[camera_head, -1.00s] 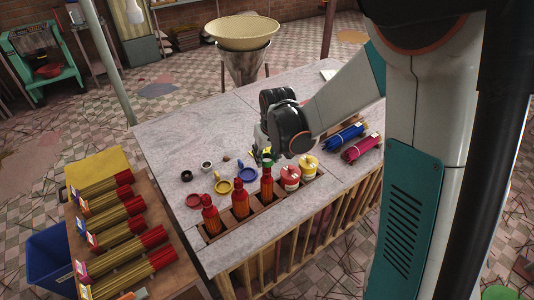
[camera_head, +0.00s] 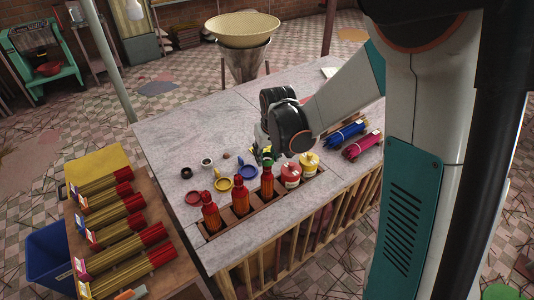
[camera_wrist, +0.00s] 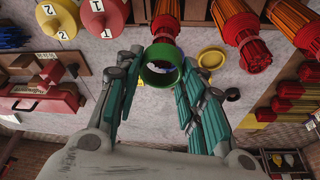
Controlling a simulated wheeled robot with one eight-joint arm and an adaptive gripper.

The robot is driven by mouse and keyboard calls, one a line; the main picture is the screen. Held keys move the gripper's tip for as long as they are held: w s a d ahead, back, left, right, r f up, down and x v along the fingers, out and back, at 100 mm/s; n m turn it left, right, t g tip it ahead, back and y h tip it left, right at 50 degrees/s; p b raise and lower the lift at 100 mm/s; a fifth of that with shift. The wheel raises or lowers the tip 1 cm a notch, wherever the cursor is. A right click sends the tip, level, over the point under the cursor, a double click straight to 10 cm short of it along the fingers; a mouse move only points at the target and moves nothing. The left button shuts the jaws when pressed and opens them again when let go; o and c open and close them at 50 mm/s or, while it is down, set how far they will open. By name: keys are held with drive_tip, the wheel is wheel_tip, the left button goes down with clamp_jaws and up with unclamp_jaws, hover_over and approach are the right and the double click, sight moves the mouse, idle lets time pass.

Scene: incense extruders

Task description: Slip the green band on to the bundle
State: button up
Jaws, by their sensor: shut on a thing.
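My gripper (camera_wrist: 158,80) is shut on the green band (camera_wrist: 163,52), a short open ring between the fingertips in the wrist view. In the head view my gripper (camera_head: 265,157) is just above the right-most of three red-orange bundles (camera_head: 267,184), which stand upright in a wooden rack. That bundle's red end (camera_wrist: 164,28) shows just beyond the band in the wrist view. The band looks apart from it, though the exact gap is hard to tell. The middle bundle (camera_head: 240,197) and left bundle (camera_head: 210,215) stand beside it. My wrist partly hides the band in the head view.
Red (camera_head: 290,176) and yellow (camera_head: 309,164) numbered pots stand right of the bundles. Blue (camera_head: 346,134) and magenta (camera_head: 362,146) bundles lie at right.

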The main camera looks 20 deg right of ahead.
drive_tip(key=shift+f+b, duration=0.85)
drive_tip(key=shift+f, duration=0.2)
drive_tip(key=o, duration=0.9)
drive_tip(key=shift+r, duration=0.1)
drive_tip(key=shift+r+p, duration=2.35)
drive_tip(key=shift+r, duration=1.1)
